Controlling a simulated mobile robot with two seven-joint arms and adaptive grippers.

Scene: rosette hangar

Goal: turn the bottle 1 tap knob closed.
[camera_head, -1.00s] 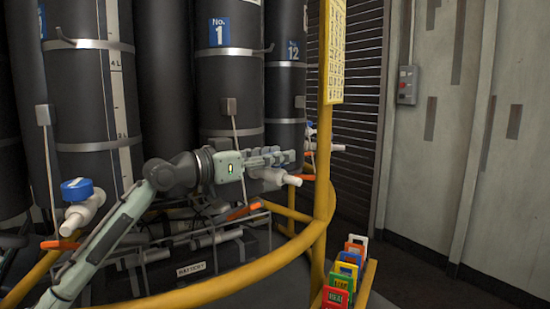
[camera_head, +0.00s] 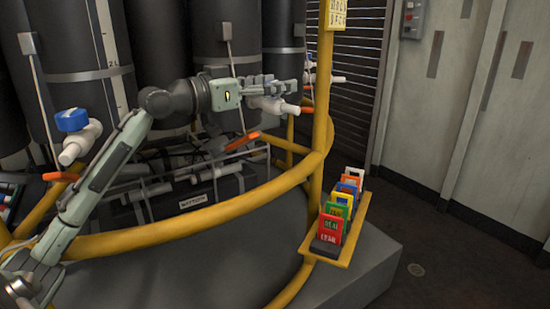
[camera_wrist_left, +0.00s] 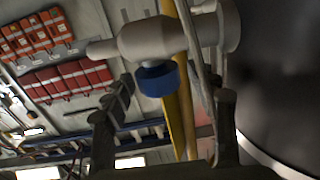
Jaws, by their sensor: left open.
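Bottle 1 (camera_head: 222,40) is a tall dark cylinder behind the yellow rail; its number label is out of view now. Its white tap (camera_head: 272,104) points right, just below my left gripper (camera_head: 284,88) in the head view. The tap's knob is hidden there behind the gripper. In the left wrist view the white tap body (camera_wrist_left: 150,40) crosses the top, and its blue knob (camera_wrist_left: 158,79) shows between and beyond the two fingers of my left gripper (camera_wrist_left: 172,92). The gripper is open, and I cannot tell whether a finger touches the knob. My right gripper is not in view.
A yellow rail (camera_head: 205,212) curves in front of the bottles, with an upright post (camera_head: 321,110) right of my gripper. Another white tap with a blue knob (camera_head: 72,120) is at the left. Several coloured cards (camera_head: 340,210) stand in a yellow tray (camera_head: 354,238).

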